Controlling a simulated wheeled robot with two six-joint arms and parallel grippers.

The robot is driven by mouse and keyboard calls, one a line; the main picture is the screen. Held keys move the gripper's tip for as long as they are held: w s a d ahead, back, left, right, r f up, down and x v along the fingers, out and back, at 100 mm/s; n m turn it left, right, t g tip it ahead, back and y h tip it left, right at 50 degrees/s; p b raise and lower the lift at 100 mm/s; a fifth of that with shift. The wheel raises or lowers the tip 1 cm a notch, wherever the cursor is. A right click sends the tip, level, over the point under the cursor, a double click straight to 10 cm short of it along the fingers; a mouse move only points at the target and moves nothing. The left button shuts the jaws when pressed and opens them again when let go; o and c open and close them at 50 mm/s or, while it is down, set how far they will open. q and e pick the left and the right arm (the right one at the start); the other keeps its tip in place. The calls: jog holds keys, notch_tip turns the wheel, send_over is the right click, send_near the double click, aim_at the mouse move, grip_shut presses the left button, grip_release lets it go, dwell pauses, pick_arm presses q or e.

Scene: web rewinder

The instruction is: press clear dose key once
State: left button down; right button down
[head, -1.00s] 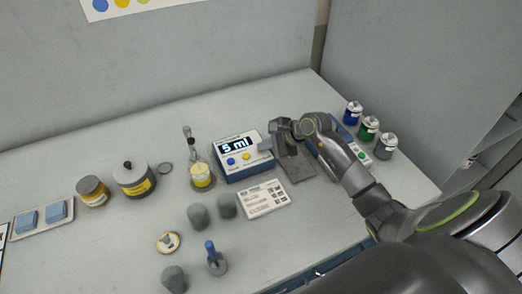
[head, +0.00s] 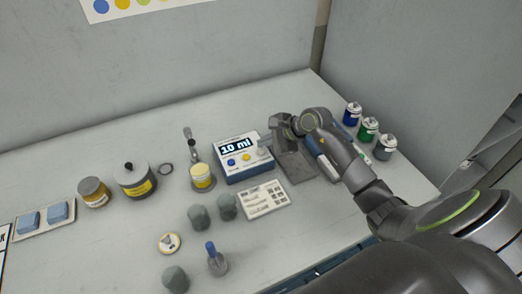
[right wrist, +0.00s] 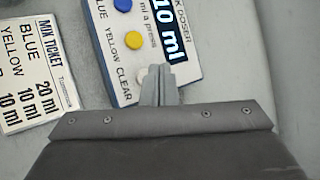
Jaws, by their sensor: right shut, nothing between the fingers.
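The ink doser (head: 245,170) is a white and blue box on the table, and its display reads 10 ml. It has a blue key (right wrist: 123,5), a yellow key (right wrist: 133,40) and a whitish clear key (right wrist: 143,75). My right gripper (head: 264,149) is shut and empty at the doser's right end. In the right wrist view its fingertips (right wrist: 159,70) are at the clear key and partly hide it. I cannot tell whether they touch it. My left gripper is not in view.
A mix ticket card (head: 264,200) lies in front of the doser. Blue, green and grey cans (head: 368,130) stand at the right.

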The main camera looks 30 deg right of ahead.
notch_tip(320, 180, up, 4)
jog(key=shift+r+p, duration=0.2)
jog(key=shift+p, duration=0.75)
